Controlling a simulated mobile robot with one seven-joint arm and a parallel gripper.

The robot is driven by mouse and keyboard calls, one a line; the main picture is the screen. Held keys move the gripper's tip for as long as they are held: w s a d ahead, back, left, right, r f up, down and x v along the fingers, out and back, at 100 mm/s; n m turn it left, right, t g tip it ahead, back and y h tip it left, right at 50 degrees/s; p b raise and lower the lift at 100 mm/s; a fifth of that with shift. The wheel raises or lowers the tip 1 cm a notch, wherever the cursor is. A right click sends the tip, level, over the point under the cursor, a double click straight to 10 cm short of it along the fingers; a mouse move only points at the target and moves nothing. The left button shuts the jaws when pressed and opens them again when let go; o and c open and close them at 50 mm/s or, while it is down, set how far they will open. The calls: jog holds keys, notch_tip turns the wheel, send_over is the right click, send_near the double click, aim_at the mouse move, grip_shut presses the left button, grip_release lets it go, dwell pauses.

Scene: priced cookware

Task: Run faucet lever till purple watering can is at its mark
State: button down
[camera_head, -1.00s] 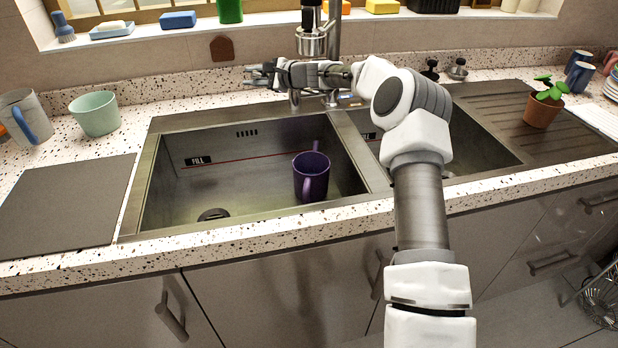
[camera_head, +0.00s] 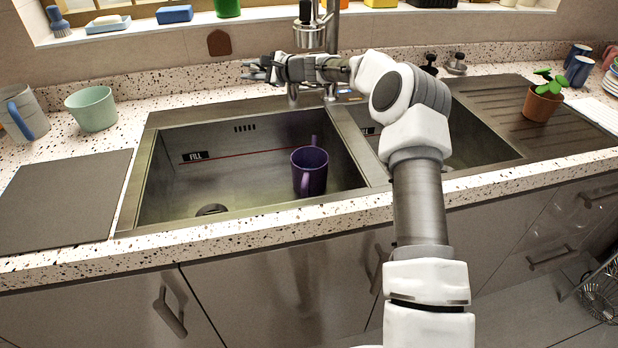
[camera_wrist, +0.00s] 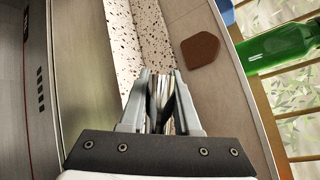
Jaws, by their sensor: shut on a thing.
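The purple watering can (camera_head: 310,173) stands upright in the left sink basin, near its right side. Its inside is dark, so I cannot tell its water level. A FILL label (camera_head: 195,156) and a red line (camera_head: 240,153) mark the basin's back wall. The faucet (camera_head: 308,35) rises behind the sink; I see no clear water stream. My gripper (camera_head: 256,71) is at the back of the sink, left of the faucet. In the wrist view my gripper (camera_wrist: 162,76) is shut on a shiny metal bar, the faucet lever (camera_wrist: 159,97).
A mint cup (camera_head: 92,108) and a grey mug (camera_head: 24,112) stand on the left counter. A potted plant (camera_head: 541,104) is on the right drainboard. A green bottle (camera_wrist: 280,46) and sponges line the sill. The left basin is otherwise clear around its drain.

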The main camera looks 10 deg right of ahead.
aim_at(261, 70)
jog(key=shift+c, duration=1.9)
grip_release()
jog(key=shift+b+v, duration=2)
jog(key=shift+v, duration=1.4)
jog(key=shift+s+d, duration=0.1)
jog(key=shift+r, duration=0.1)
